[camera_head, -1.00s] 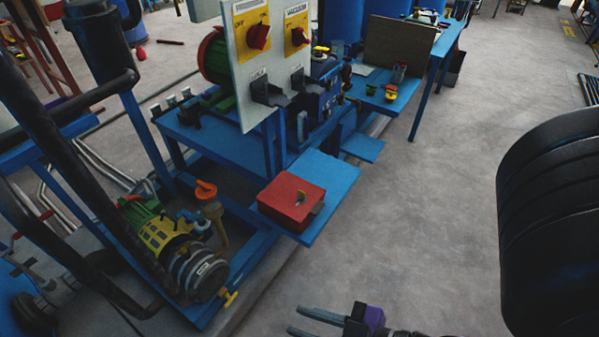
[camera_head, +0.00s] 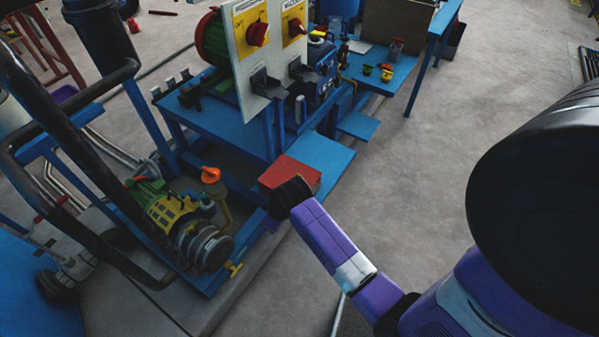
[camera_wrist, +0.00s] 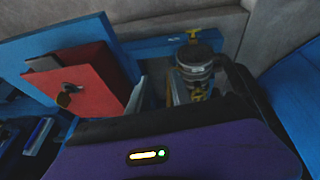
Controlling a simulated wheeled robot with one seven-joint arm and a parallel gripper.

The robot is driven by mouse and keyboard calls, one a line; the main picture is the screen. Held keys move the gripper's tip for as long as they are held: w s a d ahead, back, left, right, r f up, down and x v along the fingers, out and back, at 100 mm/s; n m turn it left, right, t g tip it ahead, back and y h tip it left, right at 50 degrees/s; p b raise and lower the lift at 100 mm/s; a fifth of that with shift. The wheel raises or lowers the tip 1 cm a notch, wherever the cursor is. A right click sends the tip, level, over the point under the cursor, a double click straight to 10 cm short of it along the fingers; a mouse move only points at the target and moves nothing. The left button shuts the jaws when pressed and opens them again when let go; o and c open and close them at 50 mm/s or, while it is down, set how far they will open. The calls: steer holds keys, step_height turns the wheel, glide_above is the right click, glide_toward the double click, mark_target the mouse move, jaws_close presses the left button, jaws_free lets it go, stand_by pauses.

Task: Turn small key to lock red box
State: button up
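The red box (camera_head: 290,174) sits on a blue shelf. My arm covers part of it in the head view. The wrist view shows the red box (camera_wrist: 97,75) at the left, appearing closed, with a small brass-coloured key (camera_wrist: 66,96) in its face. The key's exact turn angle is too small to read. My gripper (camera_wrist: 155,88) shows two pale fingers standing apart with nothing between them, to the right of the box and clear of the key. In the head view the fingers are hidden behind my wrist.
The blue shelf (camera_head: 322,156) extends beyond the box. A white switch panel (camera_head: 262,60) with red knobs stands behind it. A green and yellow pump (camera_head: 170,210) and an orange-topped part (camera_head: 210,174) are at the left. Grey floor is open at the right.

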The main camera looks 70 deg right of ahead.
mark_target(299, 175)
steer(key=d+r, duration=0.1)
steer(key=d, duration=0.2)
steer(key=d+r+g, duration=0.1)
steer(key=d, duration=0.3)
steer(key=d+r+g, duration=0.1)
steer(key=d+r, duration=0.1)
steer(key=d, duration=0.1)
steer(key=shift+w+d+y, duration=0.15)
steer(key=shift+d+y, duration=0.2)
steer(key=shift+y, duration=0.05)
steer(key=s+d+r, duration=0.1)
steer(key=d, duration=0.1)
steer(key=s+d+r+g, duration=0.1)
steer(key=d+r, duration=0.1)
steer(key=d+r+g+y, duration=0.1)
steer(key=d+r, duration=0.1)
steer(key=d, duration=0.1)
steer(key=shift+s+r+m, duration=0.2)
steer(key=shift+s+m, duration=0.1)
steer(key=shift+s, duration=0.1)
steer(key=shift+f, duration=3.85)
jaws_close()
